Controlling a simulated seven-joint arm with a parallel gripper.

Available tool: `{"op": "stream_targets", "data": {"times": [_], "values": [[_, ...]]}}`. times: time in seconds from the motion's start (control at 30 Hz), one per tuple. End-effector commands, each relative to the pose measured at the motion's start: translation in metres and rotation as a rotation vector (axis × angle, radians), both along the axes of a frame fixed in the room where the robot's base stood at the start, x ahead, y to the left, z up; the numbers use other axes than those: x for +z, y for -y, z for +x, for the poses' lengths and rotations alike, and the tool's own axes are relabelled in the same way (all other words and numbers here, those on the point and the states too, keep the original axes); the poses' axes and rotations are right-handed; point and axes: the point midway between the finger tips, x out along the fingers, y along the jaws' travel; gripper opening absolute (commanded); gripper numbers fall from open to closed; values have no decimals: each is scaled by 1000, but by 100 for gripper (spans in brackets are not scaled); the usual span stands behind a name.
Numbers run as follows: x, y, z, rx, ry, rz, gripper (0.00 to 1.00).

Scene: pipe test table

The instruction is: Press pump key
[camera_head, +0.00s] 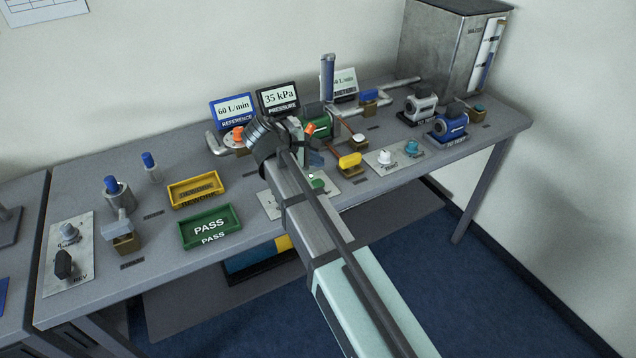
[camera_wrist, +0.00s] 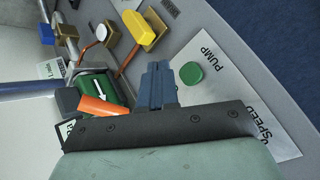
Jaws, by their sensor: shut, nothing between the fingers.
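The pump key is a round green button (camera_wrist: 191,73) on a pale plate (camera_wrist: 228,85) lettered PUMP and SPEED in the wrist view. In the head view the green key (camera_head: 317,183) shows at the right of my arm, near the front of the table. My gripper (camera_wrist: 156,66) is shut and empty, its dark blue fingers together. In the wrist view the fingertips appear just left of the key, with a strip of plate between them. I cannot tell their height above the plate. In the head view my arm hides most of the gripper and part of the plate.
A yellow-handled valve (camera_wrist: 138,28) and a green pipe device (camera_wrist: 103,93) with an orange lever (camera_wrist: 107,108) are close to the fingers. Displays read 60 L/min (camera_head: 233,110) and 35 kPa (camera_head: 280,98). Yellow (camera_head: 197,190) and green PASS (camera_head: 210,227) trays lie left.

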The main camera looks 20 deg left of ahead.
Motion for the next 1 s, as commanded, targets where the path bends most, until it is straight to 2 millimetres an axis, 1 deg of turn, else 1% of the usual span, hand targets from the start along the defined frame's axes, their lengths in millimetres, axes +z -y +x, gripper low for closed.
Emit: {"op": "stream_targets", "data": {"times": [0.03, 0.2, 0.4, 0.6, 1.0], "values": [[-7, 0, 0, 0, -1, -1, 0], [-25, 0, 0, 1, 0, -1, 0], [-40, 0, 0, 0, -1, 0, 0], [-45, 0, 0, 0, 0, 0, 0], [-45, 0, 0, 0, 0, 0, 0]]}}
